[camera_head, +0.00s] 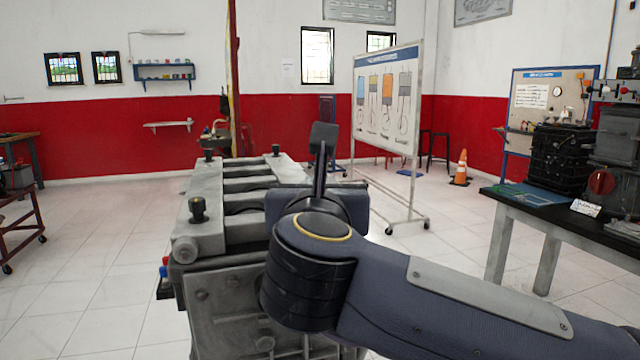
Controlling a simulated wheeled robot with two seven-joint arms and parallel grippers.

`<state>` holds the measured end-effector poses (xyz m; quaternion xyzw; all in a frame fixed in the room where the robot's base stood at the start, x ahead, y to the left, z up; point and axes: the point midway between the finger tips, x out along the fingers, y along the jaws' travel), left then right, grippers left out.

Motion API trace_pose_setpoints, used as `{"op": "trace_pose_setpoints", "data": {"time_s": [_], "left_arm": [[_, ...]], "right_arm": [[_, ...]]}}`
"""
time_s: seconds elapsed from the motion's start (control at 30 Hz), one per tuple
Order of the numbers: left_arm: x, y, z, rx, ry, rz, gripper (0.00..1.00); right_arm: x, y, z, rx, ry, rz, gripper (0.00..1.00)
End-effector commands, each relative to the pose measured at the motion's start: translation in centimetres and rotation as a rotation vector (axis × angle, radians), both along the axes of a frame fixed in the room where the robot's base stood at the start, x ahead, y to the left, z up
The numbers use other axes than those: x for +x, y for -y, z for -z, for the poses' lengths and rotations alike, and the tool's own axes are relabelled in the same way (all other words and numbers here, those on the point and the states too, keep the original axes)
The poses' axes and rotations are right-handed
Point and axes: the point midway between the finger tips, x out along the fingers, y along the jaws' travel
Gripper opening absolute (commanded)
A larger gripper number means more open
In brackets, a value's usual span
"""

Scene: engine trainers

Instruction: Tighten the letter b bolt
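A grey engine block (205,220) stands in front of me, with crossbars over round openings on its top. Dark bolts stand upright on it: one at the near left corner (198,208), one at the far left (208,153) and one at the far middle (276,151). I cannot make out a letter b on any of them. My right arm comes in from the right and hides the block's right side. A dark upright piece beyond its joint looks like part of my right gripper (323,140). Its fingers' opening cannot be made out. My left gripper is not in view.
A dark workbench (545,205) with machine parts is at the right. A whiteboard on a wheeled stand (388,95) and an orange cone (460,168) are behind the block. A red trolley (22,225) is at the far left. The tiled floor left of the block is mostly clear.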

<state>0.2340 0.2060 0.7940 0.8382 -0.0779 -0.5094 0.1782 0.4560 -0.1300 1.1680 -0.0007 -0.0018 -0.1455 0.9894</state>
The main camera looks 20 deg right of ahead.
Motion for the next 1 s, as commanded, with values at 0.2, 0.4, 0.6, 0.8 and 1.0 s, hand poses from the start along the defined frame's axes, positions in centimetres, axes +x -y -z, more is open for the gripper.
{"op": "trace_pose_setpoints", "data": {"time_s": [0.2,0.4,0.6,0.8,1.0], "left_arm": [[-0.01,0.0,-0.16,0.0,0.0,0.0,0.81],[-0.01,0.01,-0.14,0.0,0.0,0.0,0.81],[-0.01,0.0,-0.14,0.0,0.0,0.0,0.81],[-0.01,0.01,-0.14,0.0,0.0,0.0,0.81],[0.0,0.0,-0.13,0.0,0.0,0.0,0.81]], "right_arm": [[0.05,0.06,0.0,0.001,-0.001,0.02,0.0],[0.06,0.09,0.04,0.0,-0.001,0.021,0.0],[0.06,0.1,0.06,-0.001,-0.001,0.021,0.29],[0.05,0.08,0.06,-0.001,-0.001,0.021,0.36],[-0.4,-0.11,0.0,-0.001,0.0,0.019,0.36]]}}
